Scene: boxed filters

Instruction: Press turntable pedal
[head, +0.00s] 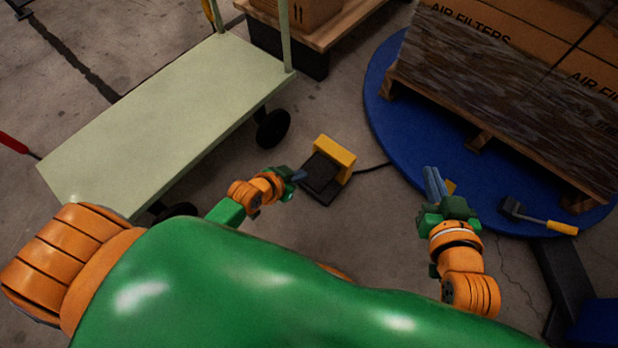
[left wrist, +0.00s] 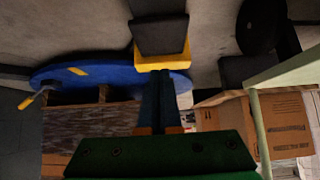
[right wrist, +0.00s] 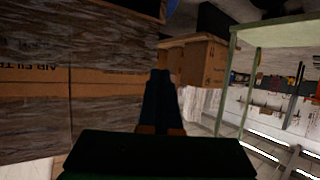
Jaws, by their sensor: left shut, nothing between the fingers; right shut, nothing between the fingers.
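The turntable pedal (head: 325,172) is a dark foot plate with a yellow guard, on the floor left of the blue turntable (head: 390,137). A cable runs from it toward the turntable. My left gripper (head: 300,176) is shut and empty, and in the head view its tips overlap the pedal's left edge; I cannot tell if they touch. In the left wrist view the pedal (left wrist: 158,36) is just beyond the shut fingers (left wrist: 158,75). My right gripper (head: 432,170) is shut and empty, over the turntable's near left edge. Its fingers (right wrist: 160,75) point toward the boxes in the right wrist view.
A pale green cart (head: 150,115) on black wheels stands left. The turntable bears a wooden pallet (head: 478,140) with wrapped AIR FILTERS boxes (head: 470,35). A yellow-handled tool (head: 540,217) lies at its near edge. Another pallet with a box (head: 300,12) is behind.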

